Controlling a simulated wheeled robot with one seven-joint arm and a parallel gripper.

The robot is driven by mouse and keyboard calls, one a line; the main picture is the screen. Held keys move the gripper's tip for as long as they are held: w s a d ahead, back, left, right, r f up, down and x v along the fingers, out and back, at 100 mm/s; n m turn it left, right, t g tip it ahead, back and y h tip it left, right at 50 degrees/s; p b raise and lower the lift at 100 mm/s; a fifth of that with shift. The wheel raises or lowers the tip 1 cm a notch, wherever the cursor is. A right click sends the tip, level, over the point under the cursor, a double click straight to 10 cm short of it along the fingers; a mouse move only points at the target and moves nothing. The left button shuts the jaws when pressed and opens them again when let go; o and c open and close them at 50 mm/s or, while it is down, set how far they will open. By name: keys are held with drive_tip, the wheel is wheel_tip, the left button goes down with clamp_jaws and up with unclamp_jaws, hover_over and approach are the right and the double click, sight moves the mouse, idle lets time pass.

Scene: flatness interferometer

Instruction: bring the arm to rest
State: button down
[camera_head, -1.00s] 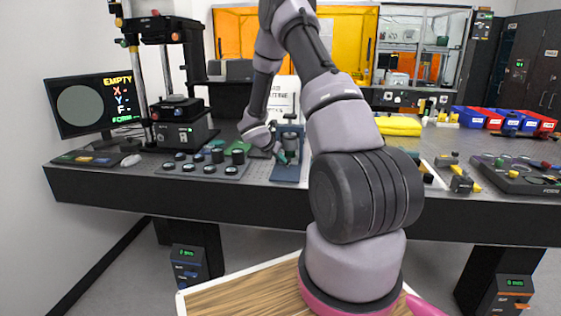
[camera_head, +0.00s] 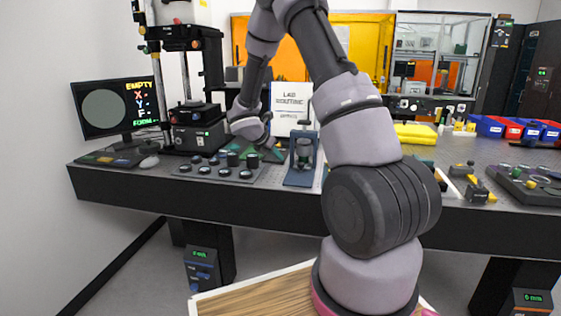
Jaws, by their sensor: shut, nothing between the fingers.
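My arm rises from its base in the lower middle, bends at the top and comes down over the bench (camera_head: 140,193). My gripper (camera_head: 272,145) is shut and empty, small in the picture. It is above the bench, just left of a blue upright fixture (camera_head: 302,160) and beyond the tray of dark round pieces (camera_head: 219,168). I cannot tell whether its tips touch anything. The interferometer stand (camera_head: 197,115) stands to the left of my gripper, apart from it.
A monitor (camera_head: 116,107) showing "EMPTY" stands at the far left. A white sign (camera_head: 291,108) stands behind my gripper. Yellow folded cloth (camera_head: 415,134), blue and red bins (camera_head: 505,128) and a dark tray (camera_head: 525,184) lie to the right.

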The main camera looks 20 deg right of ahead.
drive_tip(key=s+r+m+g+y, duration=0.1)
drive_tip(key=s+r+m+y, duration=0.1)
drive_tip(key=s+r+m, duration=1.4)
drive_tip(key=s+a+r+m+t+y, duration=0.2)
drive_tip(key=s+a+r+m, duration=0.3)
drive_tip(key=s, duration=0.3)
drive_tip(key=s+a+r+m+t+y, duration=0.2)
drive_tip(key=s+a+r+m+y, duration=0.3)
drive_tip(key=s+a+r+m, duration=0.1)
drive_tip(key=shift+s+r+m+y, duration=0.3)
drive_tip(key=shift+s+r+m, duration=0.2)
drive_tip(key=shift+s+r, duration=0.55)
drive_tip(key=shift+s+f, duration=0.15)
drive_tip(key=shift+f, duration=0.05)
